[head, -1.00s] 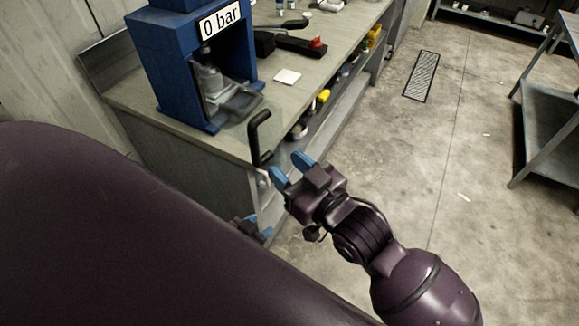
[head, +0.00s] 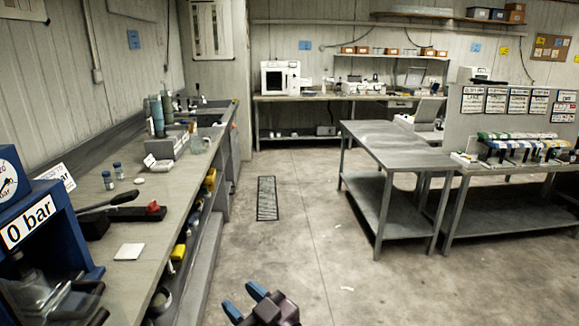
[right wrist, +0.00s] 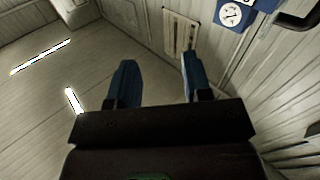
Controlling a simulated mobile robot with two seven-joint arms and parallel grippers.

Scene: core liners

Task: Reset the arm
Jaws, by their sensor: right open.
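My right gripper (head: 244,301) shows at the bottom middle of the head view, over the floor to the right of the left workbench. Its two blue fingers are apart with nothing between them. The right wrist view also shows the open, empty fingers (right wrist: 157,85), with the wall and ceiling beyond them. The blue press (head: 48,243) with the "0 bar" label stands at the left edge of the head view, apart from the gripper. My left gripper is not in view.
The left workbench (head: 150,219) carries a black tool with a red part (head: 130,211), a white square (head: 129,252) and small bottles. A metal table (head: 395,144) stands to the right. The floor between them is clear around a dark grate (head: 267,198).

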